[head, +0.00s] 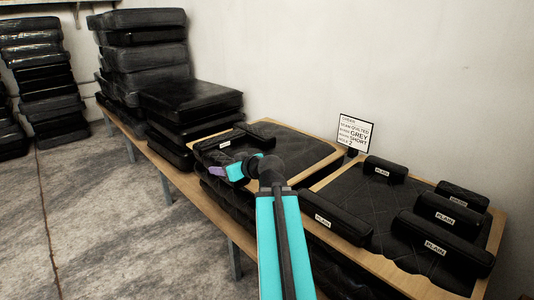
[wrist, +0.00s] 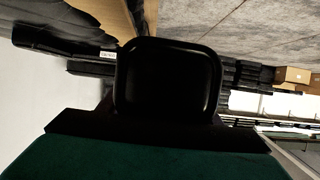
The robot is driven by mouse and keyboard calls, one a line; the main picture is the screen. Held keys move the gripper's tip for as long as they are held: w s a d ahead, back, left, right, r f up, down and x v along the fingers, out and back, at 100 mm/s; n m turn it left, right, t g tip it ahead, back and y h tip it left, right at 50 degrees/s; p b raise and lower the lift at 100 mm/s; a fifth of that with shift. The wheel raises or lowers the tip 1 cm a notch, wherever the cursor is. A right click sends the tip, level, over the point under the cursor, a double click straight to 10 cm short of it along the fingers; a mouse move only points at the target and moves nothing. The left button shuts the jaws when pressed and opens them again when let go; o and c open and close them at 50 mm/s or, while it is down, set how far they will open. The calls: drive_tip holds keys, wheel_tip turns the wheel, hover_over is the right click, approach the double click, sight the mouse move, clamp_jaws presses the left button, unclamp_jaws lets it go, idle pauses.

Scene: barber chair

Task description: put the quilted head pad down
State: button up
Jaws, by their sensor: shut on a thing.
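My gripper (head: 236,170) is over the near left part of the left wooden board, shown in the head view. It is shut on a black pad, which I take as the quilted head pad (wrist: 166,78); its rounded dark end fills the middle of the wrist view. Its quilting is too dark to make out there. In the head view two black pads show just beyond the gripper: a labelled one (head: 222,141) and a darker one (head: 262,133). I cannot tell which of them is held, or whether the held pad touches the board.
The left board (head: 318,158) has bare dark quilted covering right of the gripper. On the right board (head: 493,248) lie several black pads, some labelled PLAIN (head: 385,170). An order sign (head: 355,133) stands between the boards. Wrapped black cushions (head: 190,100) are stacked at left.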

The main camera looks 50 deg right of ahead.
drive_tip(key=shift+s+d+f, duration=0.3)
drive_tip(key=shift+s+d, duration=0.45)
drive_tip(key=shift+w+d+r+p, duration=0.1)
drive_tip(key=shift+d+r+p, duration=0.2)
drive_tip(key=shift+p, duration=1)
drive_tip(key=shift+d+f+p, duration=0.1)
drive_tip(key=shift+d+p, duration=0.15)
drive_tip(key=shift+p, duration=0.4)
drive_tip(key=shift+d+p, duration=0.35)
drive_tip(key=shift+p, duration=0.7)
drive_tip(key=shift+d+f+p, duration=0.15)
drive_tip(key=shift+d+p, duration=0.15)
drive_tip(key=shift+p, duration=0.75)
drive_tip(key=d, duration=0.4)
drive_tip(key=d+f, duration=0.1)
drive_tip(key=d, duration=0.4)
drive_tip(key=w+d+p, duration=0.1)
drive_tip(key=d, duration=0.3)
drive_tip(key=shift+w+d+f, duration=0.1)
drive_tip(key=shift+d+f, duration=0.15)
drive_tip(key=shift+f, duration=0.05)
drive_tip(key=shift+f, duration=0.1)
